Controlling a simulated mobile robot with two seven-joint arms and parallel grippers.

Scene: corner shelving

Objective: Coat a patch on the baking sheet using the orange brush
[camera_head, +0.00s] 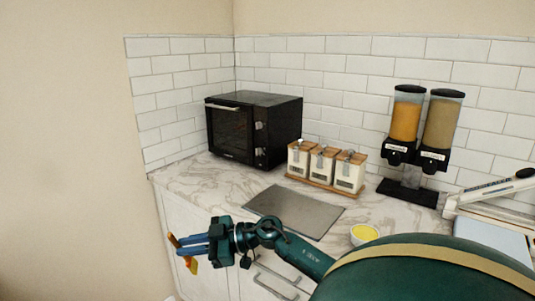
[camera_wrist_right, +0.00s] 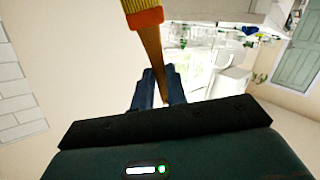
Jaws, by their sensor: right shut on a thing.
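The baking sheet (camera_head: 294,211) is a flat grey plate lying on the marble counter near its front edge. My right gripper (camera_head: 183,247) is in front of the counter, to the left of the sheet and apart from it. It is shut on the orange brush (camera_head: 190,264). In the right wrist view the brush (camera_wrist_right: 145,19) shows an orange band, a yellowish part at the top edge and a wooden handle between the blue fingers (camera_wrist_right: 157,88). A small bowl of yellow stuff (camera_head: 364,233) stands right of the sheet. My left gripper is out of view.
A black oven (camera_head: 254,129) stands at the back left of the counter. Several lidded canisters sit on a wooden tray (camera_head: 313,183) behind the sheet. A two-part dispenser (camera_head: 421,135) stands at the back right. My right arm covers the lower right.

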